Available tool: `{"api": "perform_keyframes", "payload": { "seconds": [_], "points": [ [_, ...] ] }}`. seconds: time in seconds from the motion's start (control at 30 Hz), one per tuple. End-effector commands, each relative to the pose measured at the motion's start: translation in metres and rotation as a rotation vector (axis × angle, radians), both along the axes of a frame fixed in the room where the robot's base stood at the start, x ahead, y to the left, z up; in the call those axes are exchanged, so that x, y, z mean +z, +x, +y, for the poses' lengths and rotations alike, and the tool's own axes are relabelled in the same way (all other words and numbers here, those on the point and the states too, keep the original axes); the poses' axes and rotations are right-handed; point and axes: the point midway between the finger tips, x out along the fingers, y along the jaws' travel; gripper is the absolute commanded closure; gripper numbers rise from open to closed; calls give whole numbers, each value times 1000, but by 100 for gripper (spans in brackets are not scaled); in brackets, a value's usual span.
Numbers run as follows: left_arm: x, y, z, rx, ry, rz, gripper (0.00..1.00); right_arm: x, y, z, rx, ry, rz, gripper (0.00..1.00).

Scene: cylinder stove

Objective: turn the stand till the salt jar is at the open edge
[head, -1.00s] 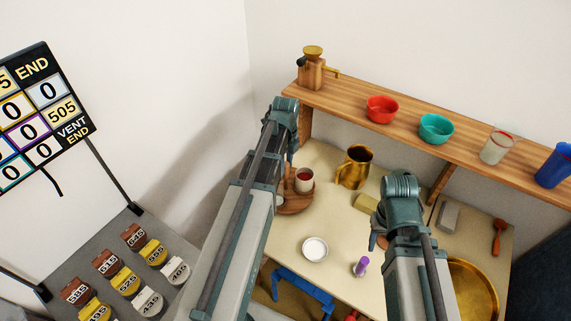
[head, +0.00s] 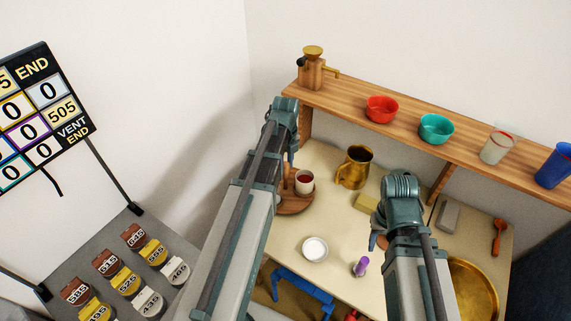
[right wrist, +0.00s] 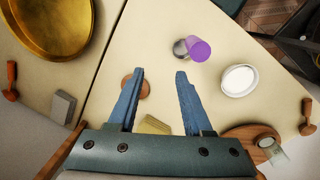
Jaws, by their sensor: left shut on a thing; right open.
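The round wooden stand (head: 297,208) is at the left end of the counter, partly behind my left arm. The stand also shows at the lower right of the right wrist view (right wrist: 240,134). My left gripper (head: 290,158) is down at the stand, shut on part of it; its fingertips are mostly hidden. My right gripper (right wrist: 160,76) is open and empty above the counter, with its fingers apart.
A brass jug (head: 354,167) stands right of the stand. A white bowl (head: 314,249) and a purple-topped shaker (head: 361,266) are in front. A yellow block (head: 366,202) and a brass pan (head: 470,290) lie near my right arm. The shelf (head: 400,115) runs above the back.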

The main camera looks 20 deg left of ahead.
Motion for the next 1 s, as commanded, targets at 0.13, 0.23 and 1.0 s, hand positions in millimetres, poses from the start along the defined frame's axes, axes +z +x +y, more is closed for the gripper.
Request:
{"api": "perform_keyframes", "payload": {
  "seconds": [0.13, 0.23, 1.0],
  "points": [
    [0, 0, 0, 0, 0, 0, 100, 0, 0, 0, 0, 0, 0, 50],
    [0, 0, 0, 0, 0, 0, 48, 0, 0, 0, 0, 0, 0, 50],
    [28, 0, 0, 1, 0, 0, 34, 28, 0, 0, 0, 0, 0, 50]
  ]
}}
